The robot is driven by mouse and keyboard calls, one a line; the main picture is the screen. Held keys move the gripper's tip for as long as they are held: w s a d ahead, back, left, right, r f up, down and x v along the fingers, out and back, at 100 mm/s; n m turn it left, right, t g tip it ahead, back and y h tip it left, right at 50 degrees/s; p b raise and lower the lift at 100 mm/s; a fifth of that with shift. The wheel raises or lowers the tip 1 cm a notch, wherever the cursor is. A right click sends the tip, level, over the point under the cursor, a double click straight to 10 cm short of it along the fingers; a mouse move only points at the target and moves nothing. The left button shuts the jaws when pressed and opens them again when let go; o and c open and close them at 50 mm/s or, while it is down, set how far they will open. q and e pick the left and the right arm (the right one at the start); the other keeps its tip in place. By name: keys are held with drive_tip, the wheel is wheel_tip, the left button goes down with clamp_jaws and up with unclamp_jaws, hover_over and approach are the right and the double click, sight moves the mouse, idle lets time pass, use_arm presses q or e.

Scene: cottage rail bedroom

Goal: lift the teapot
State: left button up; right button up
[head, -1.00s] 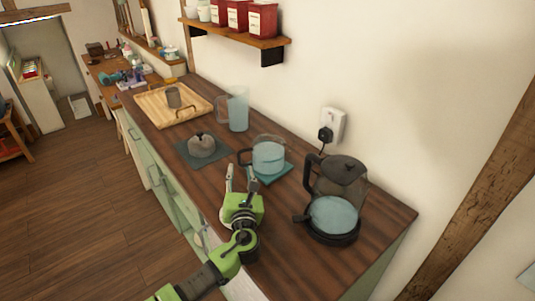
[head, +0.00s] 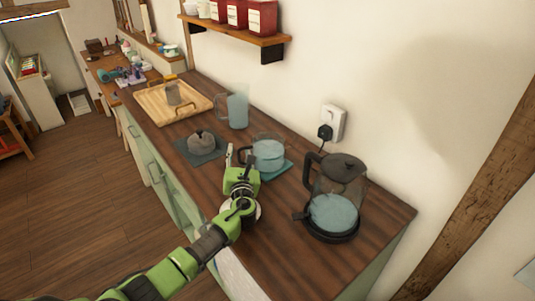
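The teapot (head: 268,154) is a clear glass pot with bluish contents, standing upright on a teal mat (head: 274,172) on the wooden counter. Its dark handle points left, towards my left gripper. A grey domed lid (head: 201,141) lies apart on a dark mat to the left. My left gripper (head: 241,159) is open, with its fingertips at the handle side of the teapot. One finger shows left of the handle and the other lies close to it. I cannot tell whether they touch it. My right gripper is not in view.
A glass kettle (head: 334,213) with a black base and lid stands to the right. A glass jug (head: 238,110) and a wooden tray (head: 150,106) holding a grey cup are behind. A pale round item (head: 257,212) is partly hidden under my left arm.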

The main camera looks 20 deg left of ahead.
use_arm(q)
clamp_jaws()
drive_tip(key=shift+w+r, duration=0.15)
drive_tip(key=shift+r, duration=0.05)
drive_tip(key=shift+r, duration=0.1)
